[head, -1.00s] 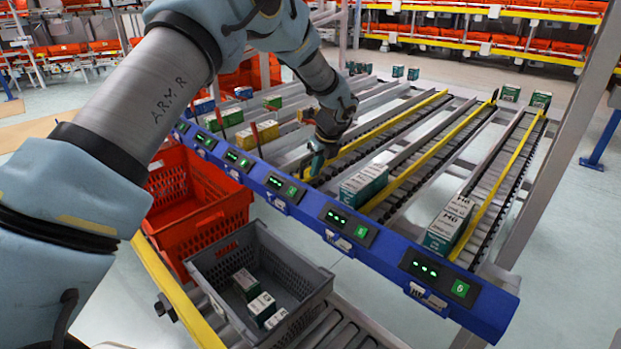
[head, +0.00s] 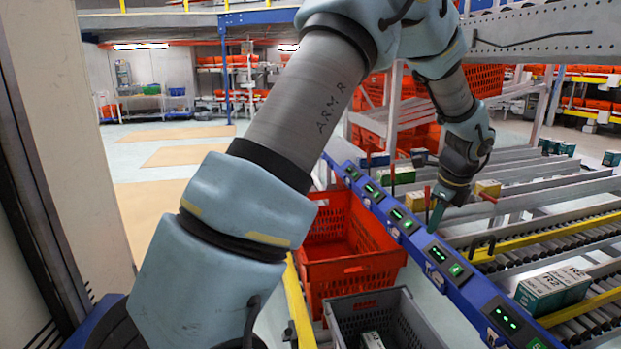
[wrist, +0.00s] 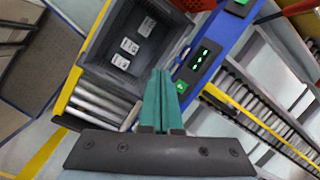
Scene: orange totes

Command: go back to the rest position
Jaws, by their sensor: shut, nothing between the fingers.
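My gripper (head: 436,215) hangs at the end of my arm over the blue rail of the flow rack in the head view. In the wrist view its two green fingers (wrist: 159,98) lie together, shut with nothing between them. They point toward the gap between the grey tote (wrist: 165,22) and the blue rail (wrist: 219,40). The grey tote holds several small white-topped boxes (wrist: 129,46).
An orange tote (head: 350,262) stands beside the grey tote (head: 408,322) on the left of the rail (head: 466,290). A green-and-white carton (head: 552,290) sits in a rack lane at right. Open floor (head: 170,180) lies at the back left.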

